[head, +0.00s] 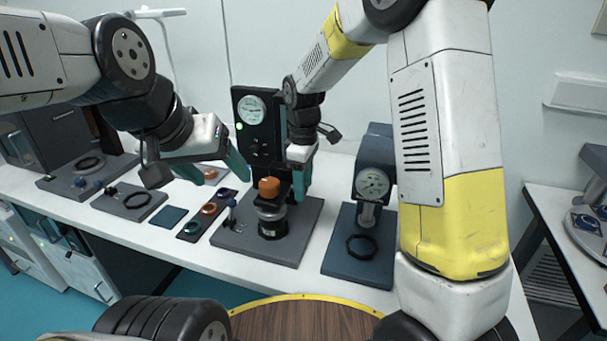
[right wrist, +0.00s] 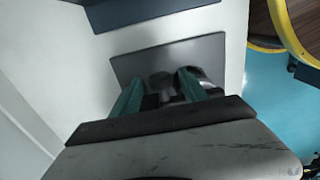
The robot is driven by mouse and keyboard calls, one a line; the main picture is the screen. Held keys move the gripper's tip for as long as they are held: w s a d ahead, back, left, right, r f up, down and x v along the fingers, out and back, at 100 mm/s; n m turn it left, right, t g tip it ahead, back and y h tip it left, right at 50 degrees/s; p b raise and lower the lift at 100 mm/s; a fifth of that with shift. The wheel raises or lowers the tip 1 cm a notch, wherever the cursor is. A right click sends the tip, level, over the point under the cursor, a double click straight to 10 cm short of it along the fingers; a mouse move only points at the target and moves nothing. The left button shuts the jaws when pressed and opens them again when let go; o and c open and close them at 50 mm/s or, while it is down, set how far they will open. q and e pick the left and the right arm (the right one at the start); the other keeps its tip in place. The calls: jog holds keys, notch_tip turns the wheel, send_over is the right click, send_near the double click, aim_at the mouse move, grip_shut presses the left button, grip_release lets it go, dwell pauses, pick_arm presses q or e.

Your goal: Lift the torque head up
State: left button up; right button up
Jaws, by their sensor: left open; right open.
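The torque head appears to be the tall black unit (head: 257,125) with a round dial, standing at the back of a grey base plate (head: 290,238). In front of it on the plate is a bottle-like piece with an orange cap (head: 268,187) on a round metal and black seat (head: 272,222). My right gripper (head: 300,182) is open, pointing down just right of the orange cap, partly in front of the black unit. In the right wrist view its two teal fingers (right wrist: 160,90) are apart, with dark and metallic parts between and beyond them. My left gripper (head: 222,165) is open and empty, left of the unit.
A second dial stand (head: 372,183) on a dark blue base is to the right.

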grip_shut()
jog(key=shift+r, duration=0.1)
dwell(1.2)
